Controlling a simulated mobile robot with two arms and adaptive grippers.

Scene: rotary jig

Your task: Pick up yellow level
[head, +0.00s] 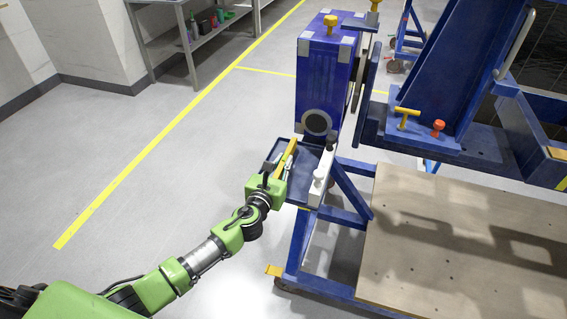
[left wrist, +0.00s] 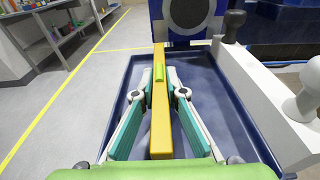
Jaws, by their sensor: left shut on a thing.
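The yellow level (head: 287,157) is a long yellow bar at the blue tray on the jig. In the left wrist view the yellow level (left wrist: 160,115) runs lengthwise down the middle of the picture, with a yellow-green vial near its far part. My left gripper (left wrist: 165,80) has its two fingers against both sides of the level, shut on it. In the head view my left gripper (head: 277,172) is over the tray's near left part. I cannot tell whether the level touches the tray floor. My right gripper is not in view.
The blue tray (left wrist: 235,128) has raised walls. A white bar with knobs (left wrist: 255,90) runs along its right side. A tall blue box (head: 322,85) stands behind the tray. A wooden platform (head: 400,240) lies to the right. Open floor (head: 180,160) is at left.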

